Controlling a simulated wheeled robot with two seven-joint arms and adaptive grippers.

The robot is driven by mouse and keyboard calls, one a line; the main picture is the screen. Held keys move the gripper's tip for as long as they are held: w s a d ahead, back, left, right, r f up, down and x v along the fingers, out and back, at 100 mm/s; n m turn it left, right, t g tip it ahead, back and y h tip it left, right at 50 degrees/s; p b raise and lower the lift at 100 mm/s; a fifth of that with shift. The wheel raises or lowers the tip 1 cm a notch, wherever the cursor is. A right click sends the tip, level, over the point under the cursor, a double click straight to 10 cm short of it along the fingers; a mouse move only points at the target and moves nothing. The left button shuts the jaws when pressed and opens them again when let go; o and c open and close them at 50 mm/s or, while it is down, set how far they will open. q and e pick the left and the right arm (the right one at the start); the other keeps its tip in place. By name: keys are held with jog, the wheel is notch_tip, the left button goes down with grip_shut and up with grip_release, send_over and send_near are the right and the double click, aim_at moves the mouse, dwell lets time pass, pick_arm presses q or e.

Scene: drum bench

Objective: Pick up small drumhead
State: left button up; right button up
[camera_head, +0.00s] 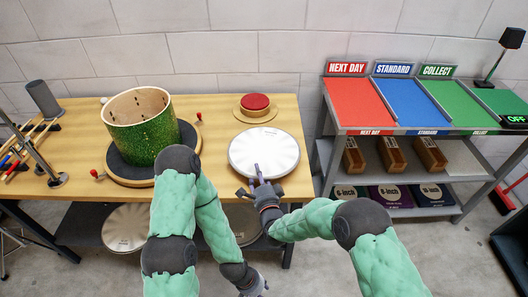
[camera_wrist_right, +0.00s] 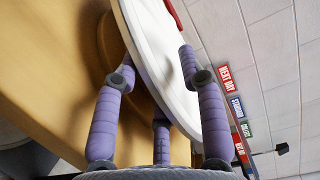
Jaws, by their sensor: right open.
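A round white drumhead (camera_head: 263,150) lies at the right part of the wooden bench. In the right wrist view its pale rim (camera_wrist_right: 165,60) runs between my fingers, with a round wooden support (camera_wrist_right: 112,45) under it. My right gripper (camera_head: 257,172) is at the drumhead's near edge. It is open, with purple fingers on both sides of the rim in the right wrist view (camera_wrist_right: 155,65); I cannot tell whether they touch it. My left gripper (camera_head: 252,288) hangs low in front of the bench, and its jaws are too small to read.
A green sparkly drum shell (camera_head: 141,122) stands on a dark round base at left. A red pad (camera_head: 255,102) on a wooden disc is behind the drumhead. More drumheads (camera_head: 127,228) lie on the lower shelf. A rack with red, blue and green lanes (camera_head: 407,103) stands at right.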

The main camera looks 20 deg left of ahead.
jog(key=shift+w+a, duration=0.1)
jog(key=shift+w, duration=0.1)
grip_shut()
jog(key=shift+r, duration=0.1)
